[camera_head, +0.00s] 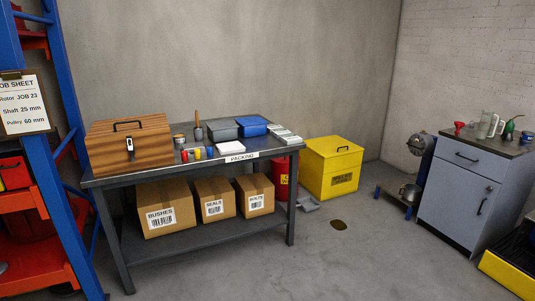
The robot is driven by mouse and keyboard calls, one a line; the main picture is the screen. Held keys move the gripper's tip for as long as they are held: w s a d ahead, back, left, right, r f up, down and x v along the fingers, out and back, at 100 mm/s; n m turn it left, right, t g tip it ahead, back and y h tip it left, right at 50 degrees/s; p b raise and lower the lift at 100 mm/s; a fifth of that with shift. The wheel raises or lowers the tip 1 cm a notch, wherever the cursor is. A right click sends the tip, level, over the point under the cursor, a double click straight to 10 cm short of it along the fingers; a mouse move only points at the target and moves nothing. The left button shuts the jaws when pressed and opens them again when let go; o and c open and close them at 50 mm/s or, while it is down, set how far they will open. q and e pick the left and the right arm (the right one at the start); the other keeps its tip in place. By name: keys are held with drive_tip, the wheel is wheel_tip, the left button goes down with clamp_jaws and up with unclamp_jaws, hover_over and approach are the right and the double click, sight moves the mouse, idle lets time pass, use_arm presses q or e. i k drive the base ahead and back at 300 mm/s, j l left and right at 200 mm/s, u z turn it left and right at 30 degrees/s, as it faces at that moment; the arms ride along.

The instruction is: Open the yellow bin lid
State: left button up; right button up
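The yellow bin (336,177) stands on the floor to the right of the packing table, near the back wall. A dark label is on the bin's front. Neither of my grippers shows in the head view.
A packing table (240,158) carries a wooden box (129,143) and small items, with cardboard boxes (168,208) on its shelf. A red container (281,178), a grey dustpan-like object (309,204) and a dark floor stain (338,225) lie near the bin. A grey cabinet (459,195) stands right. Middle floor is open.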

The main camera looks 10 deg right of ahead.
sight(330, 146)
drive_tip(key=i+l+z, duration=0.2)
drive_tip(key=i+z, duration=0.15)
drive_tip(key=i, duration=0.25)
drive_tip(key=i+z, duration=0.35)
drive_tip(key=i, duration=0.3)
drive_tip(key=i+z, duration=0.35)
drive_tip(key=i, duration=0.25)
drive_tip(key=i+z, duration=0.1)
drive_tip(key=i, duration=0.6)
drive_tip(key=i+z, duration=0.1)
drive_tip(key=i, duration=0.6)
drive_tip(key=i+j+z, duration=0.1)
drive_tip(key=i, duration=0.55)
drive_tip(key=i+j+z, duration=0.15)
drive_tip(key=i, duration=0.55)
drive_tip(key=j, duration=0.1)
